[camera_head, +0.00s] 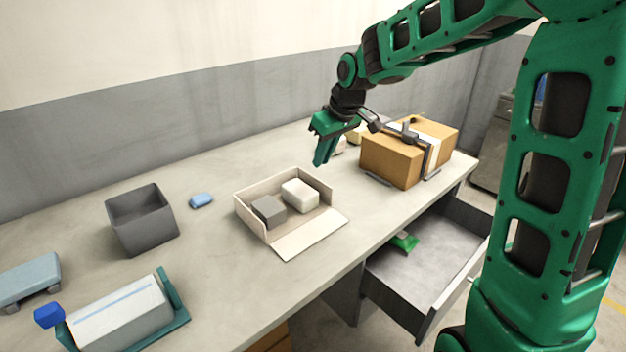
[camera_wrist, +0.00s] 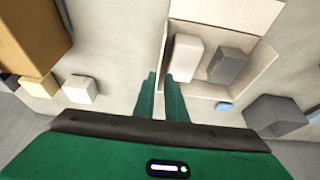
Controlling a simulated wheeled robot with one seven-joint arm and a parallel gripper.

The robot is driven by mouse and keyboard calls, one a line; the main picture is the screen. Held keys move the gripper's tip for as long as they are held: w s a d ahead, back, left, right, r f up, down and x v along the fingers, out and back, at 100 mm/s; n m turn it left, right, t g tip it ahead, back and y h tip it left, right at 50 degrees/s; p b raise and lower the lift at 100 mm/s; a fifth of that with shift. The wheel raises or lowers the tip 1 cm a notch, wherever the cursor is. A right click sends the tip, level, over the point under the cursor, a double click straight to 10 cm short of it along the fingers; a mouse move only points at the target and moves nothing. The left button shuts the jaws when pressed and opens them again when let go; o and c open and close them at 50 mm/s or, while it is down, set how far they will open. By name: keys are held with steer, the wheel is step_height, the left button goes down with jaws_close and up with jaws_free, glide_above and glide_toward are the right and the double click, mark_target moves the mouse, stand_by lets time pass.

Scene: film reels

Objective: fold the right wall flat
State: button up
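A shallow beige box (camera_head: 297,230) sits on the table in the head view, and its floor also shows in the wrist view (camera_wrist: 233,88). Its right wall (camera_head: 319,184) stands upright; in the wrist view this wall (camera_wrist: 164,45) appears nearly edge-on. The near flap (camera_head: 310,234) lies flat on the table. A white block (camera_head: 300,194) and a dark grey block (camera_head: 268,210) lie inside. My gripper (camera_head: 320,164) points down near the right wall's far end, seemingly above it.
A brown carton (camera_head: 393,160) with a clamp-like frame stands to the right. A grey bin (camera_head: 142,220) and a blue block (camera_head: 201,200) are to the left. Small pale blocks (camera_wrist: 80,90) lie near the carton. An open drawer (camera_head: 430,270) juts from the table front.

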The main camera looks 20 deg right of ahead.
mark_target(314, 178)
steer(key=x, duration=0.9)
steer(key=shift+f, duration=0.25)
steer(key=shift+c, duration=0.6)
jaws_close()
steer(key=shift+d, duration=0.15)
steer(key=d+y, duration=0.1)
steer(key=w+d+m+g+y, duration=0.1)
steer(key=y, duration=0.1)
steer(key=shift+f+y, duration=0.2)
steer(key=shift+y, duration=0.1)
steer(key=shift+w+d+f+m+g+y, duration=0.2)
steer(key=shift+d+g+y, duration=0.15)
steer(key=shift+y, duration=0.4)
steer(key=shift+w+d+f+m+g+y, duration=0.15)
steer(key=shift+d+f+g+y, duration=0.15)
steer(key=shift+y, duration=0.5)
steer(key=shift+w+d+f+m+g+y, duration=0.15)
steer(key=shift+d+g+y, duration=0.2)
steer(key=shift+y, duration=0.4)
steer(key=shift+s, duration=0.1)
